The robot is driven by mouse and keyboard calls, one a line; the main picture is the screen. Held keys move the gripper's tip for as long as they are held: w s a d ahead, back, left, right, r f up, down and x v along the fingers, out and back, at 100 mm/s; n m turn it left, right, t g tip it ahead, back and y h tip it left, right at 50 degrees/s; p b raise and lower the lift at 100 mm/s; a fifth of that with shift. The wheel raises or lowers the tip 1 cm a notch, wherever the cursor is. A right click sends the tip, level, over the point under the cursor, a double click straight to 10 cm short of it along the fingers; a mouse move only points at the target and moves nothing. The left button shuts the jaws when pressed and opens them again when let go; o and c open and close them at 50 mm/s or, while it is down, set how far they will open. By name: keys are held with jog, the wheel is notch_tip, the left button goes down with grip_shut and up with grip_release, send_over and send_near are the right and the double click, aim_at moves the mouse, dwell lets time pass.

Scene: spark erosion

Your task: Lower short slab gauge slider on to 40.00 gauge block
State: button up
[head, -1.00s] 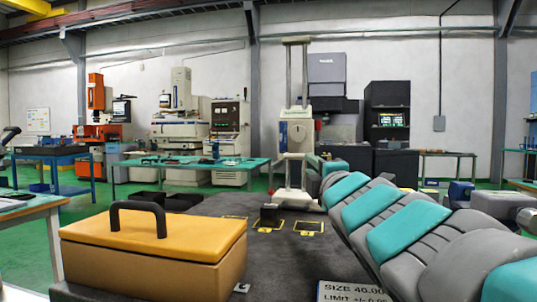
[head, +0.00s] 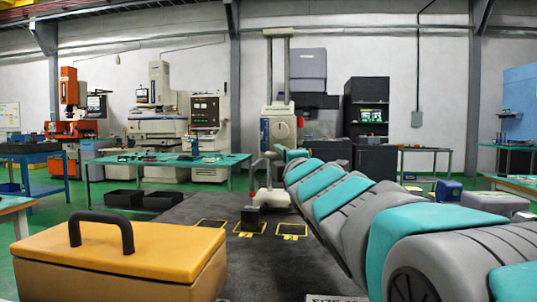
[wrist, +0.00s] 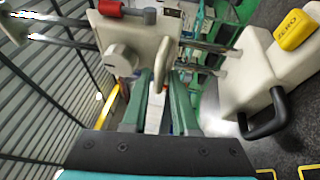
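The height gauge stands ahead in the head view, with its pale slider (head: 281,127) raised on two upright columns (head: 277,70). In the wrist view the slider (wrist: 122,28) has a red part, a round knob and a pale looped handle (wrist: 163,62). My gripper (wrist: 161,80) has its two green fingers on either side of this handle; whether they press on it is unclear. In the head view my gripper is small and partly hidden by my arm.
A yellow-lidded case (head: 120,250) stands at front left. Yellow-marked spots (head: 292,231) lie on the dark surface. Black trays (head: 143,200) stand farther left.

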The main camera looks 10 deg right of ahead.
jog(key=shift+w+r, duration=0.2)
jog(key=shift+w, duration=0.3)
grip_shut()
